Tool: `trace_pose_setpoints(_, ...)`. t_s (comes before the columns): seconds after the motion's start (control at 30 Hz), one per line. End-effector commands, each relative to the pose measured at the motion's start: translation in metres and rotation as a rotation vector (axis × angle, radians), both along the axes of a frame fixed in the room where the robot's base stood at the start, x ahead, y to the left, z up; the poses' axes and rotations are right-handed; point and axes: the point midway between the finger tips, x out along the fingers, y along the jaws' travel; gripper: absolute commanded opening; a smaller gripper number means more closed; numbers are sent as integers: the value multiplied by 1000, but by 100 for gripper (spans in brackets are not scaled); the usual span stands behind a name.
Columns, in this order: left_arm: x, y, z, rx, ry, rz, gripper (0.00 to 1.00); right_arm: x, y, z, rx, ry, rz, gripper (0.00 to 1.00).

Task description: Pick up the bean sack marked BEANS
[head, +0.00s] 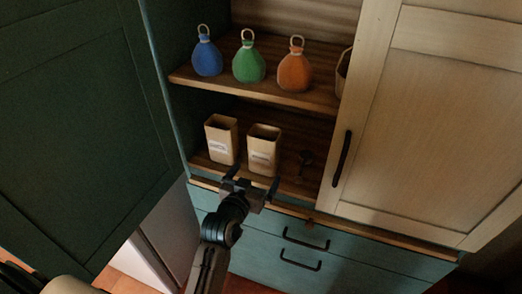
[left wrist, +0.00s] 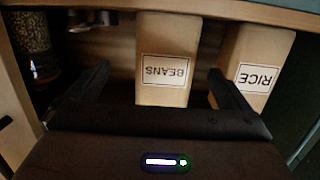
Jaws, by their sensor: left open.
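The bean sack (head: 263,151) is a tan, open-topped upright sack on the lower shelf, right of a similar sack. Its white label reads BEANS, upside down, in the left wrist view (left wrist: 166,45). The similar sack (head: 221,145) is marked RICE in the left wrist view (left wrist: 258,60). My left gripper (head: 250,178) is open and empty just in front of the shelf edge. In the left wrist view its fingers (left wrist: 158,75) stand to either side of the bean sack's face. I cannot tell how far the tips reach along it.
Blue (head: 207,57), green (head: 249,64) and orange (head: 295,71) ringed bags stand on the upper shelf (head: 265,88). A small dark item (head: 305,160) lies right of the bean sack. A pale door (head: 430,120) covers the right side; a dark green door (head: 75,110) stands at left.

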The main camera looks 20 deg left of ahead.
Motion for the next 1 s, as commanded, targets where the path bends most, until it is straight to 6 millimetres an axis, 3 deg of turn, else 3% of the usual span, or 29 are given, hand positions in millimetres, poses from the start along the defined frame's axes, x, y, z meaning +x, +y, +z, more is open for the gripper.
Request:
trace_pose_setpoints(0.03,4,-1,25,-8,-54,7,100,-2,0,3,0,2,0,36)
trace_pose_setpoints(0.1,7,-1,47,-10,-109,15,100,-3,0,4,0,2,0,36)
trace_pose_setpoints(0.2,15,-2,62,-12,-144,21,100,-4,0,7,0,1,0,36)
trace_pose_setpoints(0.43,52,-3,64,-11,-148,22,100,-3,0,19,0,1,0,36)
trace_pose_setpoints(0.67,69,-2,63,-10,-147,21,100,-3,0,25,0,0,0,36)
trace_pose_setpoints(0.87,97,3,68,-9,-146,21,100,-4,0,45,0,1,0,36)
trace_pose_setpoints(1.0,112,2,64,-12,-146,22,100,-4,0,48,0,2,0,36)
